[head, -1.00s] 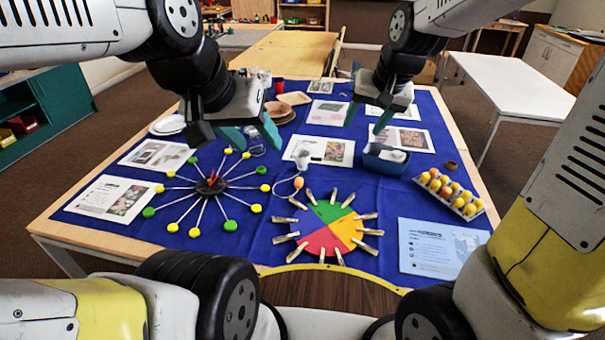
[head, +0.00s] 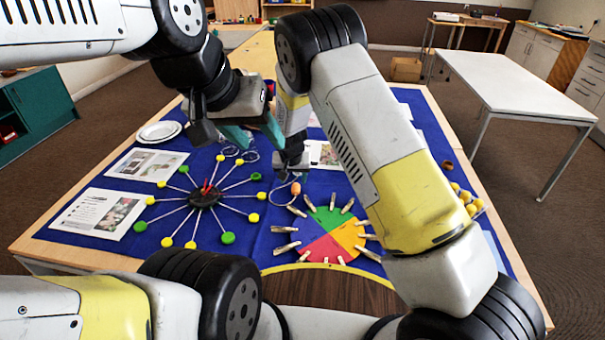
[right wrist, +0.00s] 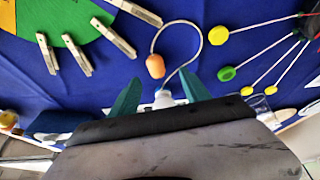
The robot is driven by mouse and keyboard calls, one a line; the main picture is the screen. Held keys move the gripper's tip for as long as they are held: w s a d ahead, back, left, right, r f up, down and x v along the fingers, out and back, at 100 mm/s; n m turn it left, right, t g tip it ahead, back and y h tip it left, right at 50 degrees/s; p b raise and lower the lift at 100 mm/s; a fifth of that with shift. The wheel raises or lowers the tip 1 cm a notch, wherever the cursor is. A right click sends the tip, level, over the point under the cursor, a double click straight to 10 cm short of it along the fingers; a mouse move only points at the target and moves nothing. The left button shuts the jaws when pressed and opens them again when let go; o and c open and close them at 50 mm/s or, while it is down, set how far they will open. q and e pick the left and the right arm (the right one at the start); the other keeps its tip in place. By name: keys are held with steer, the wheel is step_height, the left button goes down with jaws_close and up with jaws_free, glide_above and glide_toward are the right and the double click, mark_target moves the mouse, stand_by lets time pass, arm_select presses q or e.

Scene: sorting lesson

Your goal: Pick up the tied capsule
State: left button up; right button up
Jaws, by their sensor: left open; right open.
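The tied capsule, a small orange capsule (head: 295,188) on a pale cord, lies on the blue cloth beside the clock-like wheel; it also shows in the right wrist view (right wrist: 155,66). Its cord curves round to a white piece (right wrist: 163,98), which sits between my right gripper's fingers in the right wrist view and is hidden in the head view. My right gripper (head: 293,177) is open, pointing down close to the capsule; its teal fingers (right wrist: 159,77) stand either side of the white piece. I cannot tell if they touch it. My left gripper (head: 254,136) is open and empty above the table, higher up.
The dark-hubbed wheel (head: 205,194) with yellow and green balls lies left of the capsule. A coloured disc (head: 328,234) ringed with clothespins lies to the right. Printed sheets (head: 100,212) and plates (head: 159,132) lie left. My right arm covers much of the table's right side.

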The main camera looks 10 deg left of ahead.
mark_target(296, 187)
steer(key=x, duration=0.6)
steer(key=shift+w+d+f, duration=0.1)
steer(key=shift+d+f, duration=0.2)
steer(key=shift+f, duration=0.1)
jaws_close()
